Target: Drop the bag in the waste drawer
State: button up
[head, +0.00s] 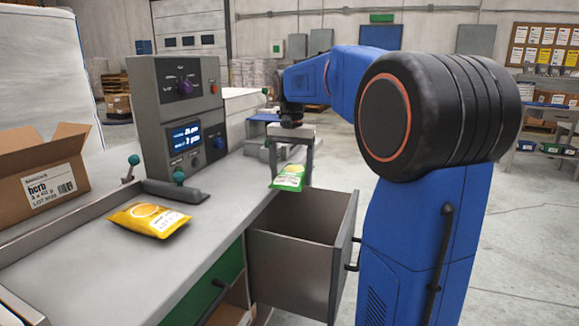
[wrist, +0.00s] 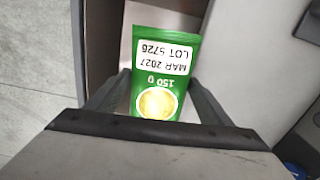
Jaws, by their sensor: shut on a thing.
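A green bag (head: 289,177) with a white label hangs in my gripper (head: 290,168). The gripper is shut on the bag. In the wrist view the green bag (wrist: 165,85) shows between the two fingers (wrist: 160,95), with its label reading MAR 2027 and a lot number. The waste drawer (head: 298,258) is a grey metal drawer, pulled open below the counter. In the head view the bag appears over the drawer's back left edge; its exact height above the drawer is hard to tell. The drawer's floor is mostly hidden.
A yellow bag (head: 150,219) lies on the grey counter (head: 105,275). A control box (head: 180,115) with knobs and a display stands behind it. An open cardboard box (head: 45,185) is at the left. Open floor lies to the right.

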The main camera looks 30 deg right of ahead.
aim_at(292, 172)
jog(key=shift+d+f, duration=0.1)
jog(key=shift+f, duration=1.05)
jog(key=o, duration=1.2)
jog(key=shift+o, duration=0.2)
jog(key=shift+r, duration=0.15)
notch_tip(292, 172, up, 17)
jog(key=shift+s, duration=0.1)
